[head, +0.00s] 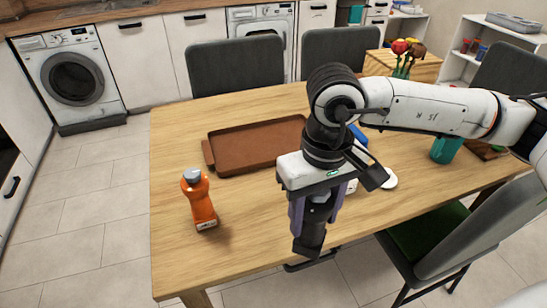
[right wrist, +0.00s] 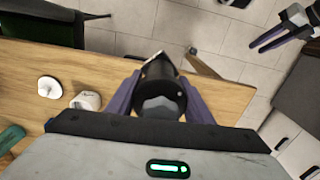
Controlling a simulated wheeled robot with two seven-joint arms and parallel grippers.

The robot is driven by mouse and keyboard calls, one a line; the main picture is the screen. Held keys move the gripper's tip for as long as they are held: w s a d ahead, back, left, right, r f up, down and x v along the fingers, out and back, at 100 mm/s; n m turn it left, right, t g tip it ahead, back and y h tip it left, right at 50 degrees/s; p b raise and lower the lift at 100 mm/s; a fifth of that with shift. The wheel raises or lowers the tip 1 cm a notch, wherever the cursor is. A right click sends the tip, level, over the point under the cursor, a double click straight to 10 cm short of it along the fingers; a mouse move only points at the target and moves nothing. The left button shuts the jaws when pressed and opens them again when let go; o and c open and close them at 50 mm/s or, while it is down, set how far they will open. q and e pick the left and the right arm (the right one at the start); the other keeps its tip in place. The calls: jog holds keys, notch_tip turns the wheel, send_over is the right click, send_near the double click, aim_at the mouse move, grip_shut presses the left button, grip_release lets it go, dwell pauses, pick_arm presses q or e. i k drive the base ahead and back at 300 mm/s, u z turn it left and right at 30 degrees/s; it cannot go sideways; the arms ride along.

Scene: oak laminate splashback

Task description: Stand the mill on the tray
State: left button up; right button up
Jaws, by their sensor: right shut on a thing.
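The brown tray (head: 255,147) lies flat and empty on the wooden table in the head view, its right end partly hidden by my right arm. My right gripper (head: 314,208) is shut on the dark mill (head: 309,238) and holds it near the table's front edge. The mill shows between the purple fingers in the right wrist view (right wrist: 158,78), with a grey end toward the camera. The tray is behind and left of the gripper, apart from the mill. My left gripper (right wrist: 268,40) shows at the upper right of the right wrist view, fingers apart and empty.
An orange bottle (head: 201,203) stands left of the gripper, in front of the tray. A white mug (right wrist: 86,101), a white disc (head: 389,180), a teal cup (head: 445,150) and a partly hidden blue thing (head: 358,135) are on the right. Grey chairs (head: 237,66) surround the table (head: 180,125).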

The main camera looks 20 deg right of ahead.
aim_at(230, 152)
jog(key=k, duration=0.1)
jog(key=u, duration=2.8)
jog(key=k, duration=1.1)
jog(key=z, duration=1.55)
jog(key=i, duration=1)
